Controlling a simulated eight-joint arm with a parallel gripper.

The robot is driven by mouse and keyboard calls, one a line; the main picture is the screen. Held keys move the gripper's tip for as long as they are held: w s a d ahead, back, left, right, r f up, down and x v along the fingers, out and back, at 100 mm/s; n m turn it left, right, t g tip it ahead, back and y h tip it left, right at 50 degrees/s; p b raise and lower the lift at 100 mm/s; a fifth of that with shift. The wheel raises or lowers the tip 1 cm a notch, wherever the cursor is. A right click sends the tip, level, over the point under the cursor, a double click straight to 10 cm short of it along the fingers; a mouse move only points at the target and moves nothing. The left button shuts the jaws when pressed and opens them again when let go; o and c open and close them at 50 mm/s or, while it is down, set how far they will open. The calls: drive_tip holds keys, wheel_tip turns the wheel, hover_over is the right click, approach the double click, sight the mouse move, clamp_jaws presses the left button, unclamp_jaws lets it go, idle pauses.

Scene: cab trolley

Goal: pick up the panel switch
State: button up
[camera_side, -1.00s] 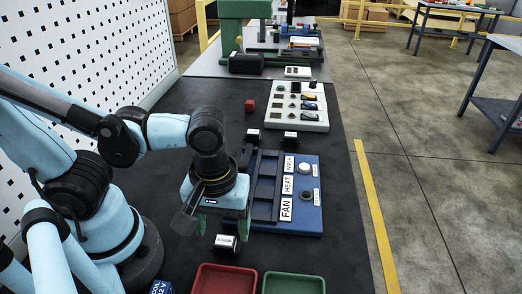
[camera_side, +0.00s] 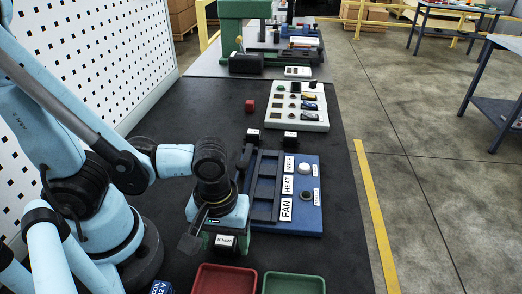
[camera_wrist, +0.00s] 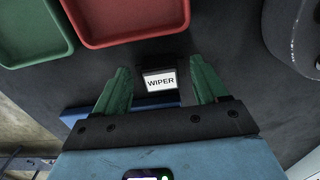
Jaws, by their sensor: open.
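The panel switch (camera_side: 226,242) is a small black block with a white label, lying on the dark bench. In the wrist view the switch (camera_wrist: 160,79) reads WIPER and lies between my two green fingers. My gripper (camera_wrist: 160,84) is open, with a gap on both sides of the switch. In the side view my gripper (camera_side: 223,240) is low over the bench at the switch. The fingers partly hide it there, and I cannot tell the exact fingertip height.
A blue panel (camera_side: 313,222) with FAN, HEAT and WIPER labels lies behind to the right. A red tray (camera_side: 224,267) and a green tray (camera_side: 294,276) stand close in front. Two similar small switches (camera_side: 253,135) (camera_side: 290,138) sit farther back.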

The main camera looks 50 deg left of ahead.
sight(224, 243)
drive_tip(key=shift+c, duration=0.3)
drive_tip(key=c, duration=1.1)
drive_tip(key=shift+r, duration=0.2)
drive_tip(key=shift+r, duration=6.25)
